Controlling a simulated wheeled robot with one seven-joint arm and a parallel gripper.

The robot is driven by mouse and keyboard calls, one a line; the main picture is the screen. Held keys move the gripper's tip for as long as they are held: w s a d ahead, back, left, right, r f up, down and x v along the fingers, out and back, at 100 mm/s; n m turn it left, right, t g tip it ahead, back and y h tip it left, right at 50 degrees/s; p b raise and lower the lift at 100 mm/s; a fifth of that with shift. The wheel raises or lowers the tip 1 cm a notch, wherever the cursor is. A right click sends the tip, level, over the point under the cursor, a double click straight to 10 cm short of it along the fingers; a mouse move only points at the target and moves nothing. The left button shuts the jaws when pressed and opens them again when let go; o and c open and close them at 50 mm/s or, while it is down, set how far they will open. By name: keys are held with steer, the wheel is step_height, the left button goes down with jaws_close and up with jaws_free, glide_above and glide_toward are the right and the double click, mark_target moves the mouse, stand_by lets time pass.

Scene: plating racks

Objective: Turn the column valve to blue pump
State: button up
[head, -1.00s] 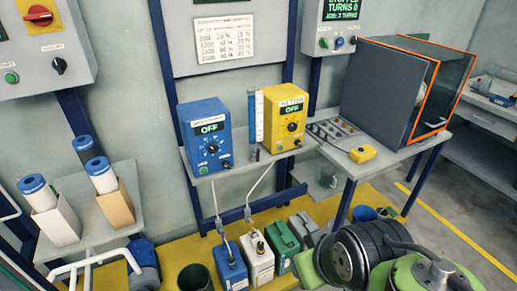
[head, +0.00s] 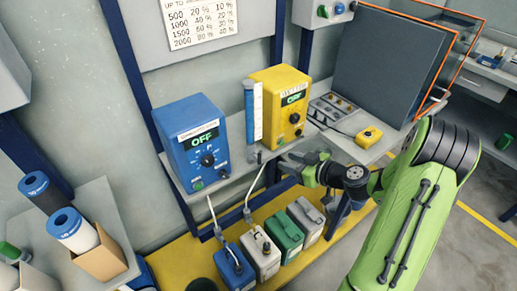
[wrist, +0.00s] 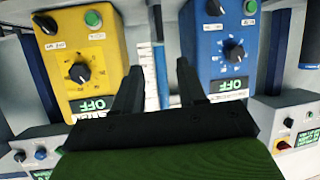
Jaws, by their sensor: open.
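The blue pump (head: 190,140), with a dark dial and a display reading OFF, stands on a grey shelf. The yellow pump (head: 283,100), also reading OFF, stands to its right. A clear-and-blue upright column (head: 250,112) stands between them. A small dark fitting, seemingly the column valve (head: 258,157), sits at its foot; its handle direction is too small to tell. My gripper (head: 288,162) is open and empty, in front of the shelf to the right of the valve. The upside-down wrist view shows its spread fingers (wrist: 158,74) between the yellow pump (wrist: 85,55) and the blue pump (wrist: 217,50).
Hoses run from the shelf down to several jugs (head: 262,255) on the yellow floor strip. Blue-capped cylinders (head: 73,230) stand at lower left.

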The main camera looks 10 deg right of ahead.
mark_target(260, 154)
steer(key=x, duration=1.3)
steer(key=shift+w+a+f, duration=0.15)
steer(key=shift+w+f, duration=0.05)
steer(key=shift+f, duration=0.05)
steer(key=shift+c, duration=0.5)
jaws_close()
